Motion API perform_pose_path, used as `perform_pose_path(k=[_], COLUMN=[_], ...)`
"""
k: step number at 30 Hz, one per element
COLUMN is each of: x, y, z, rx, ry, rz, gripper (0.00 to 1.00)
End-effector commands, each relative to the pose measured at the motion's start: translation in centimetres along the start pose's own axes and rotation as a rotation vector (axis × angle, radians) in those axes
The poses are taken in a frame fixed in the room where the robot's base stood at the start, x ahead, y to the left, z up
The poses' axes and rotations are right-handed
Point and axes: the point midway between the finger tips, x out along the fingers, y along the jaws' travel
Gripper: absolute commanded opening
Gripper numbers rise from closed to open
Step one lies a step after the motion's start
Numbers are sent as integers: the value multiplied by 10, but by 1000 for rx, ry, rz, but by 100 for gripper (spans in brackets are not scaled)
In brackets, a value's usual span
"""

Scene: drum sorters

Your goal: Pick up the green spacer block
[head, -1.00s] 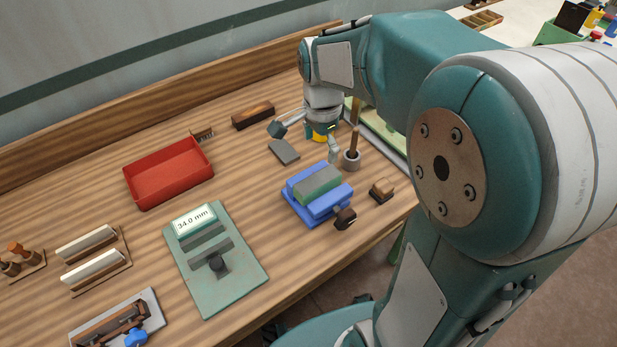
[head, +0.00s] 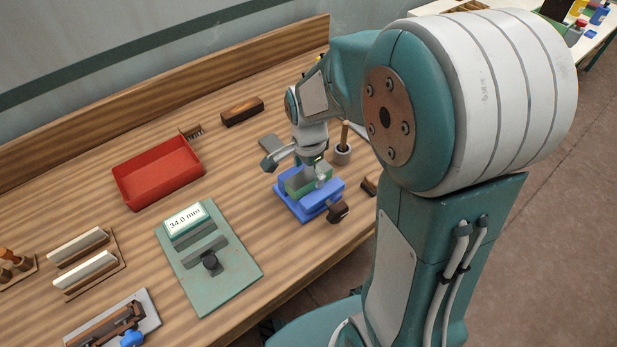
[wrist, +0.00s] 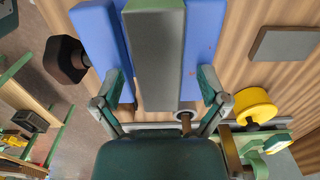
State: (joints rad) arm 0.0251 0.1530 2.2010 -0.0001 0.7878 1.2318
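The green spacer block (head: 312,184) sits between the raised sides of a blue vise-like fixture (head: 318,206) on the bench. In the wrist view the block (wrist: 155,55) shows a grey upper face and a green edge, with the blue fixture (wrist: 205,40) on both sides. My gripper (head: 296,170) is above the block. In the wrist view my gripper (wrist: 161,78) is open, one finger on each side of the block with gaps to it. Whether the fingertips touch the blue sides I cannot tell.
A black knob (head: 338,211) sticks out of the fixture's front. A grey flat plate (head: 272,144) and a grey cup with a wooden handle (head: 342,155) stand close behind. A green gauge plate (head: 235,285) and a red tray (head: 155,172) lie to the left.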

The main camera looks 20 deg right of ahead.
Motion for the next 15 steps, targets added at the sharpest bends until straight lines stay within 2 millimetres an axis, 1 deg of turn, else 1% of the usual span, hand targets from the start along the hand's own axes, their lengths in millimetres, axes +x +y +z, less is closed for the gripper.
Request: perform_pose_path(k=[1, 2, 3, 5, 15], x=[0, 0, 0, 0, -1], y=[0, 0, 0, 0, -1], z=[0, 0, 0, 0, 0], rx=[0, 0, 0, 0, 0], ry=[0, 0, 0, 0, 1], rz=[0, 0, 0, 0, -3], gripper=[57, 44, 26, 0, 0])
